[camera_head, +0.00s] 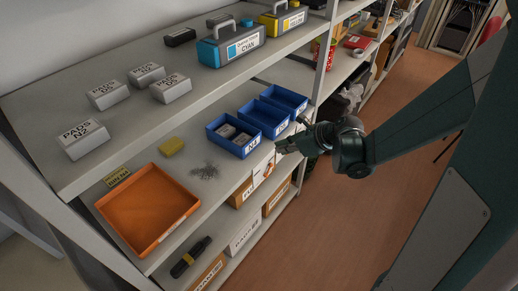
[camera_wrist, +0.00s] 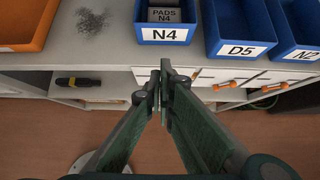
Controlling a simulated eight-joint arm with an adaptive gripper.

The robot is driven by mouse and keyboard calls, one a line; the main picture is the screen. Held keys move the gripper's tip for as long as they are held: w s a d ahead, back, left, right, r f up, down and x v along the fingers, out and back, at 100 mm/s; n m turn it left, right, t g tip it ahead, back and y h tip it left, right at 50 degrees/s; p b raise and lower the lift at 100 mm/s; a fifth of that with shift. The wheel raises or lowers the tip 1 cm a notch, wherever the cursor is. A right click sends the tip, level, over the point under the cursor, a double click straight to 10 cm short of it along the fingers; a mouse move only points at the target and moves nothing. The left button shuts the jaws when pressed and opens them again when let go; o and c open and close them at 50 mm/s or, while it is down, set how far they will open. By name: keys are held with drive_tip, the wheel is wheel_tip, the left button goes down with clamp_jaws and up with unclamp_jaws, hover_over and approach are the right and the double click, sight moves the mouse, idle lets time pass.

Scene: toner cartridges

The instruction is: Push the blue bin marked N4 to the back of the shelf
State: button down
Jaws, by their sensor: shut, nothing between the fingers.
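The blue bin marked N4 (camera_head: 243,149) stands at the front edge of the middle shelf and holds grey pad boxes. In the wrist view the N4 bin (camera_wrist: 166,35) is at the top centre, its white label facing me, with a box marked PADS N4 (camera_wrist: 165,14) inside. My gripper (camera_head: 280,149) is in front of the shelf, to the right of the N4 bin in the head view. In the wrist view my gripper (camera_wrist: 161,72) is shut and empty, its tips below the bin's label and apart from the bin as far as I can see.
Blue bins D5 (camera_wrist: 240,45) and N2 (camera_wrist: 300,40) stand to the right of N4. An upper shelf (camera_head: 120,150) overhangs the back.

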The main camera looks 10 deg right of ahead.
sight(224, 131)
idle(0.4)
drive_tip(key=shift+w+a+r+b+x, duration=0.25)
drive_tip(key=shift+r+x, duration=0.1)
drive_tip(key=shift+x, duration=1.8)
drive_tip(key=shift+w+a+r+b+x, duration=0.15)
drive_tip(key=shift+w+a+r+x, duration=0.15)
drive_tip(key=shift+x, duration=1.85)
drive_tip(key=shift+w+a+r+b+x, duration=0.2)
drive_tip(key=shift+r+x, duration=0.2)
drive_tip(key=shift+x, duration=1.75)
drive_tip(key=shift+s, duration=0.1)
drive_tip(key=w+a+b, duration=0.3)
drive_tip(key=w+a, duration=1)
drive_tip(key=shift+w+a, duration=0.1)
drive_tip(key=shift+w, duration=0.1)
